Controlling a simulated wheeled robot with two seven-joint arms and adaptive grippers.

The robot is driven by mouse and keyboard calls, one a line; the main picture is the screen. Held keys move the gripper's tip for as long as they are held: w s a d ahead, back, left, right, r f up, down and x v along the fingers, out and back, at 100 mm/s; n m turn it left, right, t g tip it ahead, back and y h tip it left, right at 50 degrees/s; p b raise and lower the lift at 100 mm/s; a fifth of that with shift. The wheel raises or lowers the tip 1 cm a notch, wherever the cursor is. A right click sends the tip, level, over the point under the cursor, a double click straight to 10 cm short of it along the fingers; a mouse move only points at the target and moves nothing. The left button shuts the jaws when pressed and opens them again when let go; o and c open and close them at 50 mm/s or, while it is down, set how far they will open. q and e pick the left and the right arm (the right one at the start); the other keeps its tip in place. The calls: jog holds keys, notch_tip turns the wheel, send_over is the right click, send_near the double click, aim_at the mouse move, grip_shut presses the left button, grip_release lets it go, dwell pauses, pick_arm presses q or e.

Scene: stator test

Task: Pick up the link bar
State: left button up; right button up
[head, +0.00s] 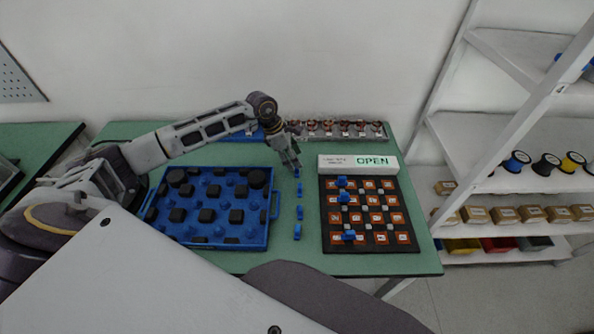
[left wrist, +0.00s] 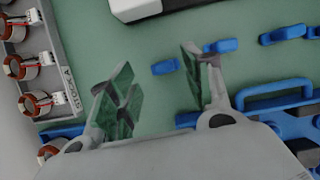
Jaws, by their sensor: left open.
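Several small blue bars, which I take to be link bars, lie in a column on the green table between the blue tray and the black board. The farthest blue bar (head: 297,173) is just below my left gripper (head: 291,165) in the head view. In the left wrist view that bar (left wrist: 165,67) shows between the two spread fingers of my left gripper (left wrist: 158,66), with nothing held. Other blue bars (head: 299,212) (left wrist: 221,46) lie in line with it. I cannot tell the height of the fingers above the bar. My right gripper is not in view.
The blue tray (head: 274,205) with black and blue parts stands left. The black board (head: 328,220) with orange tiles and blue pieces is right, below a white OPEN sign (head: 345,162). A grey rack (head: 380,133) of copper coils is behind. White shelves (head: 520,188) stand right.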

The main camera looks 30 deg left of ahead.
aim_at(297, 170)
pick_arm(q)
jog(key=shift+d+f, duration=0.2)
jog(key=shift+f, duration=0.5)
jog(key=shift+p+x, duration=0.45)
jog(key=shift+x, duration=1.35)
jog(key=shift+s+a+f, duration=0.1)
jog(key=shift+s, duration=0.05)
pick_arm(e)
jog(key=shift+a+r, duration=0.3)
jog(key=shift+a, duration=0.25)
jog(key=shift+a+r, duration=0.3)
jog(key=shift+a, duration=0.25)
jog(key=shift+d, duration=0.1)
pick_arm(q)
jog(key=shift+c, duration=0.4)
jog(key=c, duration=0.6)
jog(key=shift+c, duration=0.2)
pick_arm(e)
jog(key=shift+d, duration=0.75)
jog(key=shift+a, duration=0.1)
